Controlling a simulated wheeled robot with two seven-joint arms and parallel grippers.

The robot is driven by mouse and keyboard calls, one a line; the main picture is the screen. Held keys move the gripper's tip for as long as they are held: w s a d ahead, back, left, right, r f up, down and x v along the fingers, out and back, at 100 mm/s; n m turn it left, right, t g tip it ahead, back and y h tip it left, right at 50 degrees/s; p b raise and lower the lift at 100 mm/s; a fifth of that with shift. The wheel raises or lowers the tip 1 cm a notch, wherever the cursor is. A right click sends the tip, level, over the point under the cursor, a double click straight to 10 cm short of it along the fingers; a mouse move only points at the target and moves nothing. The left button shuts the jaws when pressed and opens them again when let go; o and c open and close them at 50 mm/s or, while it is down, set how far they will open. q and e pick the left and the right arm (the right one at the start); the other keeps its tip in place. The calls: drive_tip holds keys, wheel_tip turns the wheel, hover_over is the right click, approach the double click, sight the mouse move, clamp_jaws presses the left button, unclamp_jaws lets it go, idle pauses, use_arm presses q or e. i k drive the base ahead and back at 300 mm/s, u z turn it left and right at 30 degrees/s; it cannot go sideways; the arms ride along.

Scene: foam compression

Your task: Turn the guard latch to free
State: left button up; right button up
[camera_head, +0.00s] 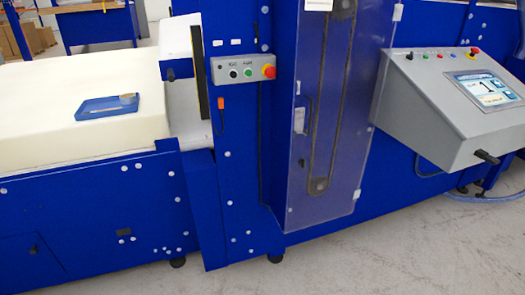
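A tall clear guard door (345,150) covers a dark belt loop (335,90) on the blue machine, right of centre. A small light-grey block (298,121), which looks like the guard latch, sits near the door's left edge. A dark curved handle (308,113) is beside it. The latch is too small for me to tell which way it is turned. The door looks closed. Neither of my grippers is in view.
A grey button box (242,69) with a red stop knob is left of the door. A sloped console (450,100) with a screen juts out at the right. A blue tray (108,106) lies on a cream foam block (60,125) at left. Grey floor (370,255) is clear in front.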

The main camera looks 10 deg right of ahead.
sight(303, 162)
drive_tip(key=z, duration=0.2)
drive_tip(key=i, duration=1.1)
drive_tip(key=z, duration=0.7)
